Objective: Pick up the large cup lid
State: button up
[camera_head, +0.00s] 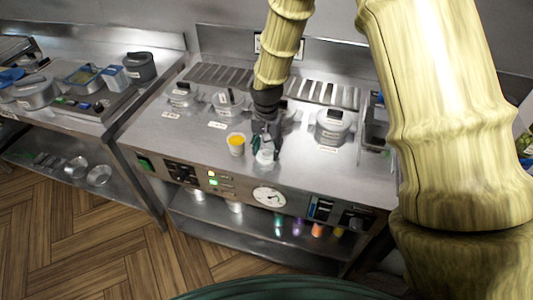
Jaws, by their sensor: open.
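My gripper (267,146) points down over the front part of the steel counter, with its jaws open. Directly below the fingertips is a small white round item (265,158), which could be the large cup lid; it is too small to be sure. The fingers partly cover it, and I cannot tell whether they touch it. A white cup with orange-yellow contents (236,144) stands just left of my gripper.
Lidded pots (331,128) stand along the counter, one partly behind my gripper. The counter's front (268,197) carries a dial and controls. A lower shelf holds several coloured cups. A side counter (75,110) with containers is at left. Bare counter lies right of my gripper.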

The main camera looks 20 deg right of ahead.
jog(key=shift+f, duration=0.25)
jog(key=c, duration=0.8)
jog(key=shift+o, duration=0.2)
jog(key=shift+r, duration=0.2)
